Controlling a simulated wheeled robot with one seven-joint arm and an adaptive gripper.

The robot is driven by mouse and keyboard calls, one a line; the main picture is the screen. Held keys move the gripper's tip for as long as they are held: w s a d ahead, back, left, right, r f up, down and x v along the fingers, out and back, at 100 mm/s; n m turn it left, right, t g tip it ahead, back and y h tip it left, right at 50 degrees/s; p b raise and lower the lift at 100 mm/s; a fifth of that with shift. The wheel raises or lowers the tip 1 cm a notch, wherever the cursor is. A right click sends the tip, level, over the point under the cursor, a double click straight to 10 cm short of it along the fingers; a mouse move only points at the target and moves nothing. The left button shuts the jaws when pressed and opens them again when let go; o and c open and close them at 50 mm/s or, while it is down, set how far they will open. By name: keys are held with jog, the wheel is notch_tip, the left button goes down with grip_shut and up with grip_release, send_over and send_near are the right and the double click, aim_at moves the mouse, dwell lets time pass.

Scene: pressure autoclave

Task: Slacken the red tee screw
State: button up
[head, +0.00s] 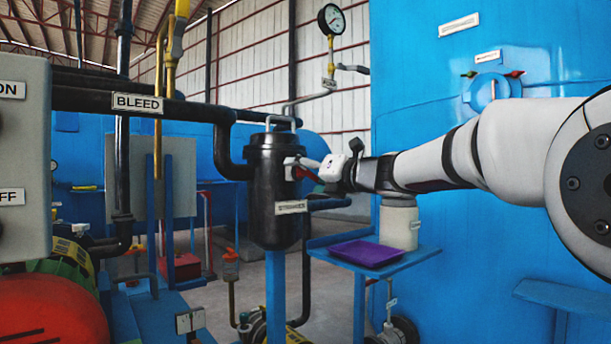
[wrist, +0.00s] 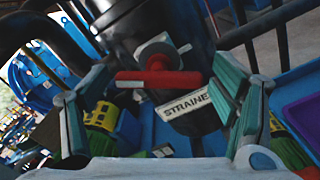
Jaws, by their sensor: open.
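The red tee screw (wrist: 158,79) has a red crossbar on a grey round boss at the side of the black strainer (wrist: 105,20). In the wrist view the bar lies nearly level, between the two fingers of my gripper (wrist: 162,92). The fingers are spread, with a gap at both ends of the bar, and I see no contact. In the head view the strainer (head: 273,225) stands upright, and my gripper (head: 312,169) reaches it from the right. The red tee (head: 306,174) is mostly hidden there by the gripper.
A white label (wrist: 186,101) sits just below the tee. Black BLEED pipes (head: 190,109) run on the left. The large blue vessel (head: 430,130) stands behind my arm.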

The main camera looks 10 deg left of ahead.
jog(key=v, duration=1.1)
jog(key=shift+s, duration=0.15)
jog(key=shift+d, duration=0.1)
